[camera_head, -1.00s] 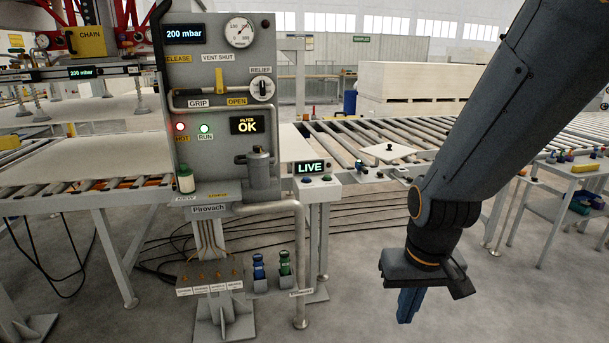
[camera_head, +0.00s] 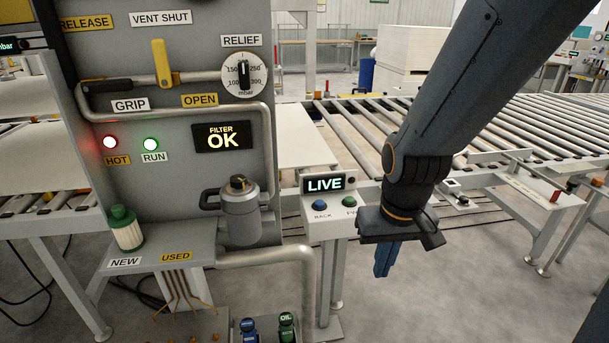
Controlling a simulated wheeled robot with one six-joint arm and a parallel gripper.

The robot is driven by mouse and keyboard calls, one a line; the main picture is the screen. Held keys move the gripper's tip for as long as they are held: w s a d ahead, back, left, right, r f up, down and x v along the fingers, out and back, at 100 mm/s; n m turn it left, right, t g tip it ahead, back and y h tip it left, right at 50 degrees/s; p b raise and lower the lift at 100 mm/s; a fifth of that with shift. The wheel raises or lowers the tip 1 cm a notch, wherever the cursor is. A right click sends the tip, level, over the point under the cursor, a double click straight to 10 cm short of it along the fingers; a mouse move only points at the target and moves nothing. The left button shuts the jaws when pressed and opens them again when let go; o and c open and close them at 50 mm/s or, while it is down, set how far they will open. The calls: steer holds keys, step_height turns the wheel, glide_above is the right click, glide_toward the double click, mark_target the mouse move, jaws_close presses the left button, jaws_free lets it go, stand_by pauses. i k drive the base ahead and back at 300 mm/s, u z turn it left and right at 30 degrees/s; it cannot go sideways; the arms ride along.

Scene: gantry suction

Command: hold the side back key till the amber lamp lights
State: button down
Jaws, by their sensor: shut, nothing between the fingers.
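A small grey key box stands on a post right of the panel, with a lit LIVE display (camera_head: 324,184) on it. Below the display are a blue key (camera_head: 319,205) labelled BACK and a green key (camera_head: 349,201), whose label is partly hidden by my arm. A small round dark fitting (camera_head: 351,181) sits right of the display; I cannot tell if it is the lamp, and no amber light shows on the box. My gripper (camera_head: 383,262), with blue fingers pointing down, is shut and empty. It appears right of and lower than the keys, apart from them.
The grey panel (camera_head: 188,88) on the left carries a yellow valve handle (camera_head: 161,62), a relief dial (camera_head: 243,75) and lit red and green lamps. A metal canister (camera_head: 239,215) and pipe stand near the key box. A roller conveyor (camera_head: 465,125) runs behind my arm.

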mark_target(318, 203)
steer(key=u, duration=0.1)
steer(key=i, duration=0.9)
steer(key=u, duration=0.1)
